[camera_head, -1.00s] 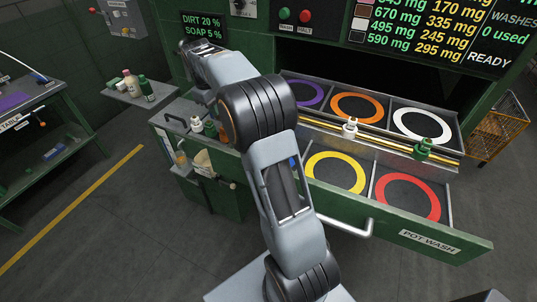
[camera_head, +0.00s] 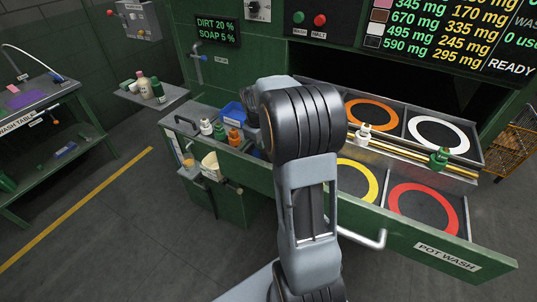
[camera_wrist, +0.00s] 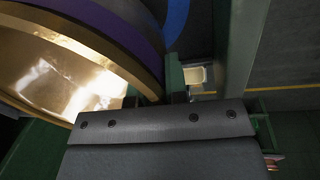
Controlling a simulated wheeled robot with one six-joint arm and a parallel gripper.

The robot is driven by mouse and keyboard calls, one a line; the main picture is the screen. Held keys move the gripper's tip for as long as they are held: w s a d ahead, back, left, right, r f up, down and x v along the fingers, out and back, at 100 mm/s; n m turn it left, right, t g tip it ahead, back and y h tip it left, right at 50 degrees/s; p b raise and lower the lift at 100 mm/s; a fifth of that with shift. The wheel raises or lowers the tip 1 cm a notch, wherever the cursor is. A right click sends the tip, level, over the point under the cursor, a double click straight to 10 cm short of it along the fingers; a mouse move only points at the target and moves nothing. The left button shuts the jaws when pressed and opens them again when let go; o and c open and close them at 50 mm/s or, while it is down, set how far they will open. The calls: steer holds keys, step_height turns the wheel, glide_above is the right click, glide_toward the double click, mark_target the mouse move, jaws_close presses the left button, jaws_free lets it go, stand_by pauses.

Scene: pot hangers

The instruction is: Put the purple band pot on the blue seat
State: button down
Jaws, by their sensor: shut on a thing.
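The purple band pot (camera_wrist: 70,60) fills the upper left of the wrist view, with a shiny brass inner surface and a purple band along its edge. My gripper (camera_wrist: 176,84) is shut on it at its near right edge; the exact contact is partly hidden by the gripper body. The blue seat (camera_wrist: 177,20) shows only as a blue arc just beyond the pot, on a dark surface. I cannot tell the gap between pot and seat.
The open drawer (camera_head: 450,258) holds orange (camera_head: 371,111), white (camera_head: 437,133), yellow (camera_head: 357,180) and red (camera_head: 424,207) ring seats. Brass rails (camera_head: 410,149) with a white and a green fitting cross between the rows.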

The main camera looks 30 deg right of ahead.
steer(key=shift+s+d+f, duration=0.35)
steer(key=shift+s+f, duration=0.1)
steer(key=shift+f, duration=0.15)
steer(key=shift+s+d+f, duration=0.3)
steer(key=shift+s+f, duration=0.1)
steer(key=shift+f, duration=0.2)
step_height(320, 180, down, 2)
steer(key=shift+s+d+f, duration=0.1)
steer(key=shift+s+d, duration=0.05)
steer(key=shift+f, duration=0.6)
steer(key=shift+f, duration=0.15)
steer(key=c, duration=1.1)
jaws_free()
steer(key=shift+c, duration=0.2)
